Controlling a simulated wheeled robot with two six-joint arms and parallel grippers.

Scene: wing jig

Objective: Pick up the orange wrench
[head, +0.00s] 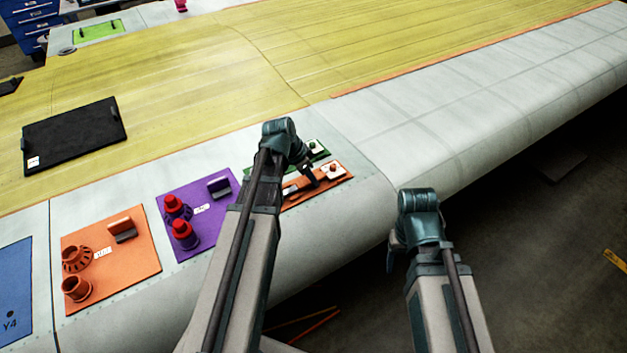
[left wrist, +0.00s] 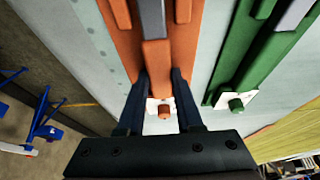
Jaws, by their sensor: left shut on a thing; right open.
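The orange wrench (left wrist: 157,60), an orange bar with a grey length behind it, lies along an orange board (left wrist: 119,22) in the left wrist view. My left gripper (left wrist: 160,85) is shut on its near end, one dark finger on each side. In the head view my left gripper (head: 311,178) reaches down to the orange board (head: 344,178) and hides part of the wrench. My right gripper (head: 394,243) is open and empty, off the front edge of the wing; its fingertips are mostly hidden.
A white plate with an orange knob (head: 333,168) sits on the orange board. A green board (head: 322,153) lies just behind. Purple (head: 165,196) and orange (head: 140,262) mats with cups lie to the left. A black panel (head: 75,135) lies farther back. The wing surface to the right is clear.

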